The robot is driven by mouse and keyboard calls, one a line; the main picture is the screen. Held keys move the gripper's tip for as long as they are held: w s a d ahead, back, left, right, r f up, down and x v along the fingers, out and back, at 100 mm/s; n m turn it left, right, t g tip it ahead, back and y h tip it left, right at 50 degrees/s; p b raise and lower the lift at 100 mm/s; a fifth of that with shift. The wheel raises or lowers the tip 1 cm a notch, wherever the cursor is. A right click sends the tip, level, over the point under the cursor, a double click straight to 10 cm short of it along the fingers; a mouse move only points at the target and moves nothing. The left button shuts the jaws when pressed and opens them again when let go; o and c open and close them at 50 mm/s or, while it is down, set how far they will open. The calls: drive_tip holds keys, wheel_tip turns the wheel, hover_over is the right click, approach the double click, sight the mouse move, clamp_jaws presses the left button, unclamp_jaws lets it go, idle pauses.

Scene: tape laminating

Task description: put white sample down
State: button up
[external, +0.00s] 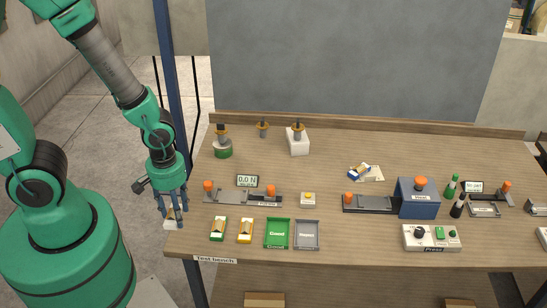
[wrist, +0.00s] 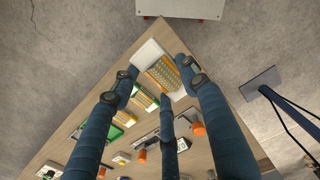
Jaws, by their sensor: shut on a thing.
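The white sample, a white plate with a yellow-orange ribbed strip, shows at the upper middle of the wrist view (wrist: 150,52). In the external view a small part of it (external: 170,224) shows under my gripper (external: 175,212). My gripper is shut on the white sample at the table's front left corner. In the wrist view its dark blue fingers (wrist: 163,88) reach around the sample from both sides and below. The fingers hide much of the sample in the external view, and I cannot tell whether it touches the table.
A green sample (external: 217,229) and a yellow sample (external: 245,231) lie to the right, followed by a green tray (external: 277,245) and a grey tray (external: 306,247). A test device with orange knobs (external: 241,197) stands behind them. The table's left edge is close.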

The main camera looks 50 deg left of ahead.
drive_tip(key=s+a+f+b, duration=0.3)
drive_tip(key=s+a+f, duration=0.1)
drive_tip(key=s, duration=0.6)
drive_tip(key=shift+a, duration=0.6)
drive_tip(key=b, duration=0.3)
hover_over(195, 228)
drive_tip(key=shift+s+a+f, duration=0.1)
drive_tip(key=shift+s+f, duration=0.3)
drive_tip(key=shift+f, duration=0.3)
drive_tip(key=shift+w, duration=0.15)
drive_tip(key=shift+w, duration=0.25)
drive_tip(key=shift+f+b, duration=0.65)
drive_tip(key=shift+f, duration=1.15)
drive_tip(key=shift+f, duration=0.1)
drive_tip(key=o, duration=1.1)
drive_tip(key=shift+o, duration=0.3)
